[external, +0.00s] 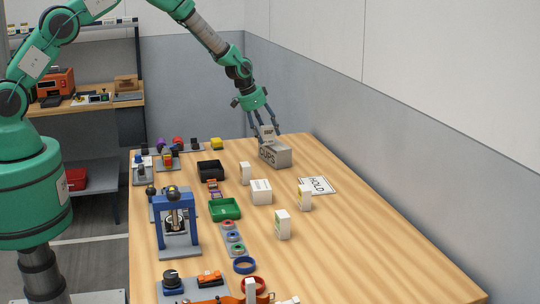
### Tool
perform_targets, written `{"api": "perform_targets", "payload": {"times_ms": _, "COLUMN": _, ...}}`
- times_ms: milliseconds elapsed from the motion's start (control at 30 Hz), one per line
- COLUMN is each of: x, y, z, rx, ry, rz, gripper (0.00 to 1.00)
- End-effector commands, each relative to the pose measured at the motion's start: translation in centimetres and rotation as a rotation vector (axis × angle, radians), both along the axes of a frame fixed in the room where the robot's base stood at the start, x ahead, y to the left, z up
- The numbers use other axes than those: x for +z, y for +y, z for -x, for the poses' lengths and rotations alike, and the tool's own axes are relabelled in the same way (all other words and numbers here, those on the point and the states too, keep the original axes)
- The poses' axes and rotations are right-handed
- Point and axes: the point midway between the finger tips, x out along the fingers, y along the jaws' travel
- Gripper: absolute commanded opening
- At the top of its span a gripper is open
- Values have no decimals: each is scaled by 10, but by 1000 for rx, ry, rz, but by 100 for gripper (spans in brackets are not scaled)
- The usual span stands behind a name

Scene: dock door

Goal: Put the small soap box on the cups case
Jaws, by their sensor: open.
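The cups case (278,156) is a grey box marked CUPS at the far end of the wooden table. A small white box with a dark label, seemingly the small soap box (267,133), stands upright on top of the cups case, near its left part. Its label is too small to read surely. My green gripper (266,131) points down over the case. It is open, with its dark fingers around the small box. Whether a finger touches the box cannot be told.
White boxes stand nearer: a small one (245,173), a wider one (261,192) and a tall one (282,225). A HOLD card (317,186) lies to the right. Left are a black tray (210,169), a green tray (224,209) and a blue press (176,225). The table's right side is clear.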

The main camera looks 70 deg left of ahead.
Motion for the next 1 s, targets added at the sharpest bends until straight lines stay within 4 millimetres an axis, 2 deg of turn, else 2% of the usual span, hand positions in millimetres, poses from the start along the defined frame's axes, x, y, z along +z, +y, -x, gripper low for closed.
{"api": "perform_targets", "payload": {"times_ms": 600, "x": 73, "y": -1, "z": 30, "rx": 1, "ry": -1, "rz": 0, "gripper": 55}}
{"api": "perform_targets", "payload": {"times_ms": 800, "x": 87, "y": -1, "z": 36, "rx": 0, "ry": 0, "rz": 0, "gripper": 55}}
{"api": "perform_targets", "payload": {"times_ms": 1000, "x": 91, "y": -2, "z": 38, "rx": 0, "ry": 1, "rz": 1, "gripper": 55}}
